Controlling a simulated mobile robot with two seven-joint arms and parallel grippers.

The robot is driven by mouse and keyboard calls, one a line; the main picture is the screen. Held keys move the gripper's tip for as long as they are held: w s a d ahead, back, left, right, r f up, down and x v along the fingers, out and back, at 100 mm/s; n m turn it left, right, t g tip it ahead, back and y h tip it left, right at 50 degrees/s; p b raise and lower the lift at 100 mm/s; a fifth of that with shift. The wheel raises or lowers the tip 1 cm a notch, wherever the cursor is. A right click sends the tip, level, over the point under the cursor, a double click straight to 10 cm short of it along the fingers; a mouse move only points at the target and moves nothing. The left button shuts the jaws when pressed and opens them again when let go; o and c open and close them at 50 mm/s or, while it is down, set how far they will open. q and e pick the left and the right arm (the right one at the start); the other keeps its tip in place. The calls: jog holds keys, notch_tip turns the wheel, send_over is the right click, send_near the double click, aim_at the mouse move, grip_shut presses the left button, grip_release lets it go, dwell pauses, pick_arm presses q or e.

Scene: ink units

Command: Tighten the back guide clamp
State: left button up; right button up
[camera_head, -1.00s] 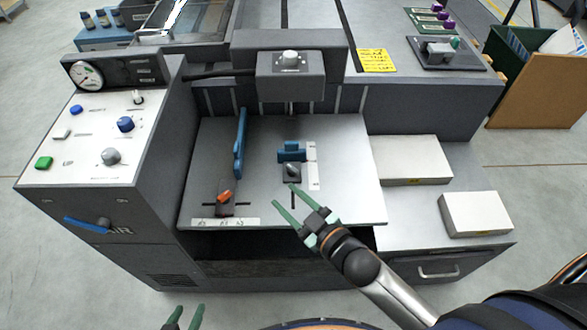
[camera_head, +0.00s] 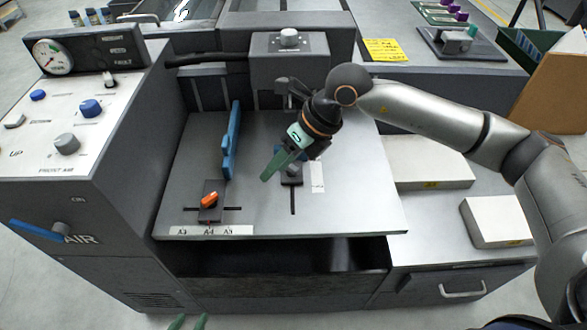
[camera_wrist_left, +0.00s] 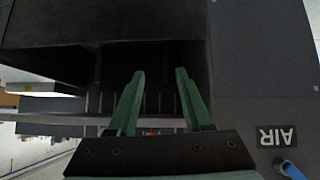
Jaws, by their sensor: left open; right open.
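The back guide (camera_head: 279,151) is a small blue block on the metal plate, mostly hidden behind my right gripper. Its clamp (camera_head: 292,179) is a dark block below it on a slot; its grey knob is partly covered by the fingers. My right gripper (camera_head: 279,165) reaches in from the right, open, its green fingers over or beside the clamp; contact cannot be told. My left gripper (camera_head: 187,322) is low at the bottom edge, away from the plate. In the left wrist view its green fingers (camera_wrist_left: 160,95) are apart and empty, facing the dark machine front.
A long blue side guide (camera_head: 231,145) and an orange-lever clamp (camera_head: 209,201) stand left on the plate (camera_head: 250,215). A grey head block (camera_head: 290,70) overhangs behind. Paper stacks (camera_head: 428,163) lie right. A control panel (camera_head: 60,115) stands left.

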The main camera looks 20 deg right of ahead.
jog(key=w+d+t+h, duration=0.2)
jog(key=w+d+h, duration=0.2)
jog(key=d, duration=0.4)
jog(key=b, duration=0.2)
send_over(291, 166)
jog(key=s+d, duration=0.1)
jog(key=s, duration=0.1)
notch_tip(291, 166, down, 6)
jog(key=shift+s+d+f, duration=0.1)
jog(key=shift+d+f, duration=0.05)
jog(key=shift+f, duration=0.1)
jog(key=x, duration=0.4)
jog(key=shift+f+b, duration=0.2)
jog(key=shift+b, duration=0.1)
pick_arm(q)
jog(key=w+r+t, duration=0.1)
jog(key=w, duration=0.1)
jog(key=w+r+t, duration=0.1)
jog(key=w+r, duration=0.1)
jog(key=shift+w+r+m+t, duration=0.15)
jog(key=shift+w+m+t, duration=0.15)
jog(key=shift+t, duration=0.1)
pick_arm(e)
grip_shut()
pick_arm(q)
jog(key=shift+s, duration=0.1)
